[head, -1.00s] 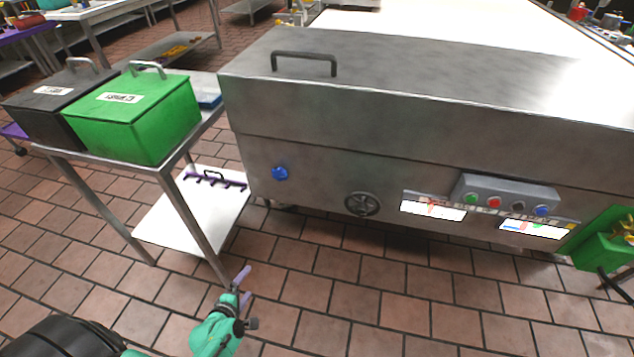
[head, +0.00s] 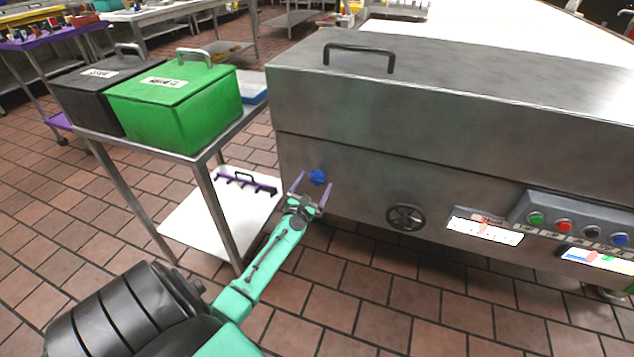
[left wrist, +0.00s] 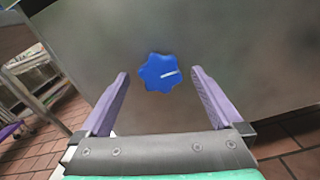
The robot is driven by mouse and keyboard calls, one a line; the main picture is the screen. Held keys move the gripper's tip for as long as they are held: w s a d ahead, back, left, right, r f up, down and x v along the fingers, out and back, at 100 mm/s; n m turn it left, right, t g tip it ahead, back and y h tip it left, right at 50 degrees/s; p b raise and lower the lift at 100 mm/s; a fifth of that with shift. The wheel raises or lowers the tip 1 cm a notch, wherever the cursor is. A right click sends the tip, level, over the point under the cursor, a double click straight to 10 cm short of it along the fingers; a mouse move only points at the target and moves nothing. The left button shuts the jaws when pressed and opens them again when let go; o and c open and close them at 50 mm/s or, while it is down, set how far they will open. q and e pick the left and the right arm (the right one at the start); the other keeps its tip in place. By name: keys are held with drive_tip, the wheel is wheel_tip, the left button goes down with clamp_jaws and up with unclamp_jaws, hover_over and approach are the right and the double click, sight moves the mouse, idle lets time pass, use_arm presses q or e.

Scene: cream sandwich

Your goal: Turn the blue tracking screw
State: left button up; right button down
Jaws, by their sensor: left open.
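The blue tracking screw (head: 317,177) is a lobed knob on the front face of the steel machine (head: 430,160), near its left end. My left gripper (head: 312,187) is open in front of it, with its purple fingers spread to either side. The fingers look apart from the screw. My right gripper is not in view.
A steel cart (head: 205,157) with a green box (head: 170,110) and a black box (head: 85,95) stands left of my arm. A black handwheel (head: 405,217) and a button panel (head: 580,222) are right of the screw. The tiled floor in front is clear.

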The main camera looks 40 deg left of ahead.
use_arm(q)
drive_tip(key=shift+x, duration=1)
drive_tip(key=c, duration=1.4)
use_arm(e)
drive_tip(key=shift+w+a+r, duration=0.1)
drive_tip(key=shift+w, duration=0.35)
use_arm(q)
drive_tip(key=shift+o, duration=0.2)
drive_tip(key=shift+m, duration=0.3)
